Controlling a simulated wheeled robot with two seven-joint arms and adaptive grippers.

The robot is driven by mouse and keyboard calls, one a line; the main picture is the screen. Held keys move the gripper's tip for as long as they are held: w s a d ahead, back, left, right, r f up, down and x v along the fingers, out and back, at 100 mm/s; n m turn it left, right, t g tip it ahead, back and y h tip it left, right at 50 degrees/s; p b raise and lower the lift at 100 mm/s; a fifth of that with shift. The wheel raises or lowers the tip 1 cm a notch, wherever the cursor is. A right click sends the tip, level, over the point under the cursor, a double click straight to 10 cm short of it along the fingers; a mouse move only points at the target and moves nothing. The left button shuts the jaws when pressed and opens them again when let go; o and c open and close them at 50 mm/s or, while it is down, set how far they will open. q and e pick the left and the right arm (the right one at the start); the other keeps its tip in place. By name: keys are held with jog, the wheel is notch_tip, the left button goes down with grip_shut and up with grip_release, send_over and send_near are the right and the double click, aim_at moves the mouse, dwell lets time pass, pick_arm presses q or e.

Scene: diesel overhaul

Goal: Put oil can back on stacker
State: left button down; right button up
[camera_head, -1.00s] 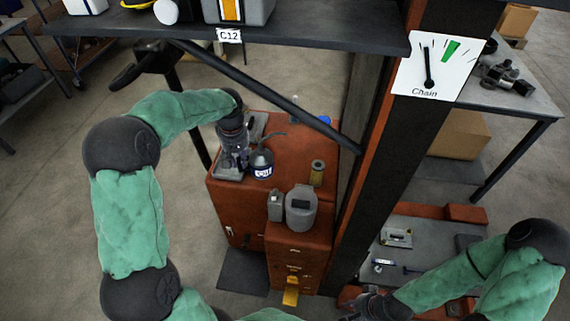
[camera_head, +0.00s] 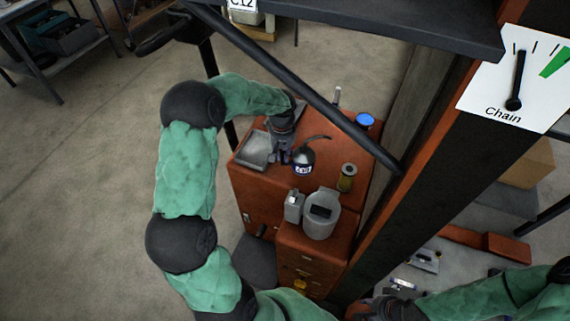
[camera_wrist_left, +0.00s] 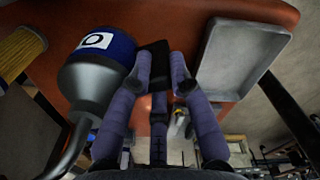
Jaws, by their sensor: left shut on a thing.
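The oil can (camera_head: 303,166), dark with a blue-and-white label and a thin curved spout, stands upright on the red cabinet (camera_head: 262,187). In the left wrist view the oil can (camera_wrist_left: 97,65) fills the left side, beside my fingers. My left gripper (camera_head: 284,157) is low over the cabinet top, just left of the can. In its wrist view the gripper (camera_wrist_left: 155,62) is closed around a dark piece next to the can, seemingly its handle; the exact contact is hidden. My right gripper (camera_head: 372,309) is at the bottom edge, its fingers unclear. I cannot tell which thing is the stacker.
A grey tray (camera_head: 255,150) lies left of my left gripper. A yellowish cylinder (camera_head: 347,177), a blue round item (camera_head: 364,121), a grey canister (camera_head: 294,206) and a grey container (camera_head: 321,214) stand nearby. A diagonal dark brace (camera_head: 300,88) and a thick post (camera_head: 440,130) border the space.

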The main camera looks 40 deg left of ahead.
aim_at(283, 164)
pick_arm(q)
jog(key=shift+f+b, duration=0.6)
jog(key=shift+f, duration=1.7)
jog(key=shift+f, duration=0.15)
jog(key=c, duration=1.1)
grip_release()
jog(key=shift+c, duration=0.2)
jog(key=r+p, duration=0.2)
jog(key=r, duration=1)
jog(key=shift+s+r+p, duration=0.1)
jog(key=shift+s+p, duration=0.1)
jog(key=shift+p, duration=0.2)
